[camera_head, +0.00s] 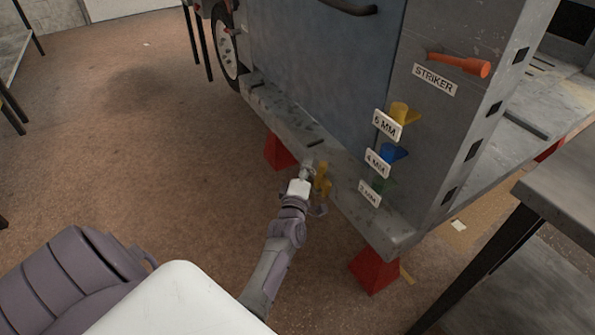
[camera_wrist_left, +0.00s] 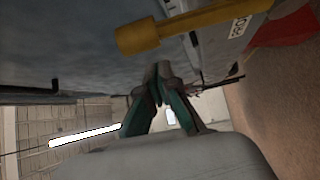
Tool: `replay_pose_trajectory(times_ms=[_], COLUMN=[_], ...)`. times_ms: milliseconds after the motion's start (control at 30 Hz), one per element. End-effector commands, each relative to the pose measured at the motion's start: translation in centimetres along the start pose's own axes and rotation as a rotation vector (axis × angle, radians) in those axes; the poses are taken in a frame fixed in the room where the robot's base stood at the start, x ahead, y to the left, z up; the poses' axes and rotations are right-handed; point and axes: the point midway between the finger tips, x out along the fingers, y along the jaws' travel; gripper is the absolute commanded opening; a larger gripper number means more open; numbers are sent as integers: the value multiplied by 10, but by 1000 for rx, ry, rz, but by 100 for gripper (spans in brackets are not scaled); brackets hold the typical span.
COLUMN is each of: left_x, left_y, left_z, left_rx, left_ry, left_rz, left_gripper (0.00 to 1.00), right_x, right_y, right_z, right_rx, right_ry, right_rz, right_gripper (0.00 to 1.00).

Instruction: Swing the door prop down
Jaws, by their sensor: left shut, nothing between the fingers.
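The yellow door prop (camera_head: 323,180) sits at the lower edge of the grey frame, below the blue door panel (camera_head: 325,75). In the left wrist view the prop is a yellow bar (camera_wrist_left: 205,17) with a thicker block end, running across the top beside a small white label. My left gripper (camera_head: 307,170) is just left of the prop in the head view. Its fingers (camera_wrist_left: 158,85) are shut and empty, below the bar in the wrist view; I cannot tell whether they touch it. The right gripper is not in view.
Red stands (camera_head: 374,271) support the frame. An orange striker handle (camera_head: 460,65) and yellow, blue and green labelled pieces stick out at the right. A grey table (camera_head: 560,185) stands at the right edge. The brown floor (camera_head: 130,130) at left is largely clear.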

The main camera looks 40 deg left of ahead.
Motion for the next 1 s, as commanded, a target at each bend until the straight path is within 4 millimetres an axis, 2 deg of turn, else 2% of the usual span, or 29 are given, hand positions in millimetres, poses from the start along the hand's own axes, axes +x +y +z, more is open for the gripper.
replay_pose_trajectory(times_ms=[100, 233, 667, 1000], left_x=[-4, -6, -7, -9], left_y=[1, 2, 1, 0], left_z=[11, 17, 18, 20], left_rx=[0, 2, 5, 40], left_ry=[3, 3, 2, 2], left_rz=[3, 4, 6, 43], left_gripper=[0, 0, 0, 0], right_x=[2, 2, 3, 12], right_y=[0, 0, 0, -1], right_z=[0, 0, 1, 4], right_rx=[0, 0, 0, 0], right_ry=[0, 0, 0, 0], right_rz=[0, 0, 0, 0], right_gripper=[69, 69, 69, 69])
